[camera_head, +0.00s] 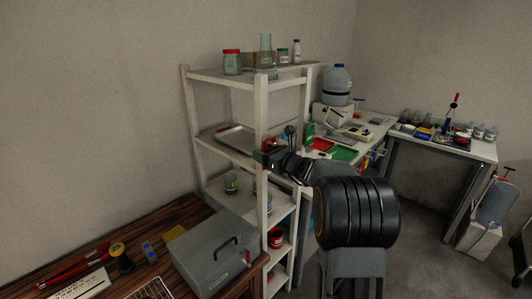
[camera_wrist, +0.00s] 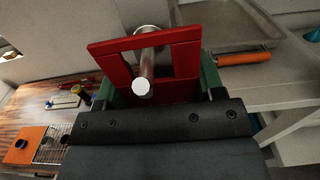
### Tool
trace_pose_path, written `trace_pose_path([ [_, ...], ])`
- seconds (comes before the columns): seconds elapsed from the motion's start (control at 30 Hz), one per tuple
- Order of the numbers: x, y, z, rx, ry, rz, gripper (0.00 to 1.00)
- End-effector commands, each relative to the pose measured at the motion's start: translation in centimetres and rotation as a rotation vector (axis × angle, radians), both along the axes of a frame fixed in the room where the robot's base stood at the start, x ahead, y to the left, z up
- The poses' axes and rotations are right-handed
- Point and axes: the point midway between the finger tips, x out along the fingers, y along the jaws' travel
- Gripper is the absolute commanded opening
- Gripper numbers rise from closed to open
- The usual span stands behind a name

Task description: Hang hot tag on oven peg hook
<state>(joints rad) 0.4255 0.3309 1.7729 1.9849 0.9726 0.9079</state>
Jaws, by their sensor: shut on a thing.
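The hot tag (camera_wrist: 187,62) is a red plate with a large window, held upright in the wrist view. My gripper (camera_wrist: 160,88) is shut on its lower part, with a green finger on each side. A pale metal peg (camera_wrist: 146,64) with a round white end shows in the tag's window. It passes behind the top bar, and its end lies in front of the lower bar, so it appears to run through the window. Contact between tag and peg cannot be told. In the head view my gripper (camera_head: 268,158) is beside the shelf rack; the peg cannot be made out there.
A white shelf rack (camera_head: 262,110) holds jars on top and a metal tray (camera_head: 228,139) below. An orange handle (camera_wrist: 244,57) is close right of the tag. A grey box (camera_head: 208,255) sits on the wooden table (camera_head: 185,215). A white workbench (camera_head: 375,135) stands behind.

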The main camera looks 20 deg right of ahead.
Motion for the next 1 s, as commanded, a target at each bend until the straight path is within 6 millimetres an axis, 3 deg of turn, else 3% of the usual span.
trace_pose_path([
  [0.1,0.0,0.0,-0.5,0.000,0.000,0.000,0.41],
  [0.13,0.0,0.0,-0.4,0.000,0.000,0.000,0.64],
  [0.4,0.0,-0.2,-0.3,0.000,0.000,-0.003,0.88],
  [0.73,-0.1,-0.3,-0.1,0.001,0.002,-0.004,0.88],
  [1.0,-4.7,-2.5,-0.8,-0.001,-0.003,-0.009,0.88],
])
